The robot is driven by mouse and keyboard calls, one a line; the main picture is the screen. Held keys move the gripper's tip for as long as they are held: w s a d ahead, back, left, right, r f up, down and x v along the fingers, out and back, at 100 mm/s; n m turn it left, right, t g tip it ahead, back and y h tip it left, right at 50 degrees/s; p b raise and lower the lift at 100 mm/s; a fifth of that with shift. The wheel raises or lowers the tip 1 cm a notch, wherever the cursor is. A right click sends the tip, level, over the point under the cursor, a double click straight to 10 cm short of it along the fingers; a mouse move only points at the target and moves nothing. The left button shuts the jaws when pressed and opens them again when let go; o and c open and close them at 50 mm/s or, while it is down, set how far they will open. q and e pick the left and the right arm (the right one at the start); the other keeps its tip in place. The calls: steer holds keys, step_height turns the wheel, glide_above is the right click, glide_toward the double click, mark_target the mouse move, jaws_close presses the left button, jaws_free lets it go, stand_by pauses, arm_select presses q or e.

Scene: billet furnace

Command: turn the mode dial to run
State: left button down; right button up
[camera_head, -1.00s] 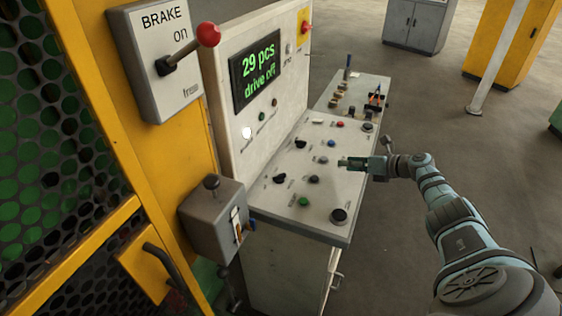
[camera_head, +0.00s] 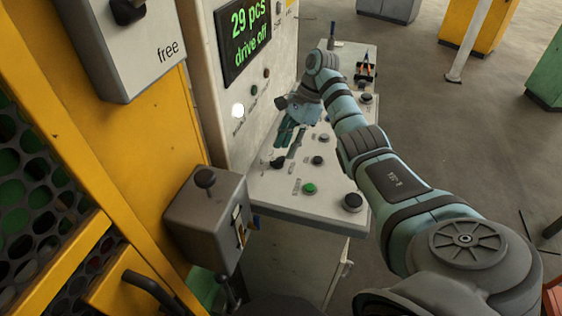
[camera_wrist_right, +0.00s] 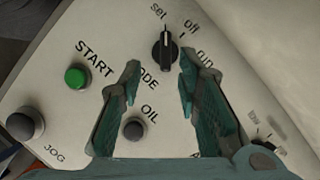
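The mode dial is a black knob (camera_wrist_right: 165,52) on the light grey sloping panel in the right wrist view, with the labels set, off and run around its top and right. Its pointer stands up toward the set side. In the head view the dial (camera_head: 278,162) sits at the panel's left, just below my right gripper's fingers. My right gripper (camera_wrist_right: 158,78) is open and empty, its two teal fingertips pointing at the dial with the dial just beyond the gap between them. It is apart from the dial as far as I can see. My left gripper is not in view.
A green START button (camera_wrist_right: 77,77), a dark JOG button (camera_wrist_right: 27,124) and a dark OIL button (camera_wrist_right: 134,129) lie near the dial. A display (camera_head: 244,38) reads "29 pcs drive off". A grey box with a knob (camera_head: 207,221) stands left of the panel. Open floor lies right.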

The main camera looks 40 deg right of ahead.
mark_target(279, 158)
steer(key=f, duration=0.1)
steer(key=w+a+f, duration=0.1)
steer(key=shift+a+f, duration=0.15)
steer(key=shift+f, duration=0.15)
steer(key=shift+w+a+f, duration=0.1)
steer(key=shift+a+f, duration=0.1)
steer(key=shift+f, duration=0.1)
steer(key=shift+s+r, duration=0.1)
steer(key=shift+s, duration=0.1)
steer(key=shift+c, duration=0.3)
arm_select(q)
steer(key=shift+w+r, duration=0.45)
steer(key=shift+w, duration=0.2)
arm_select(e)
jaws_close()
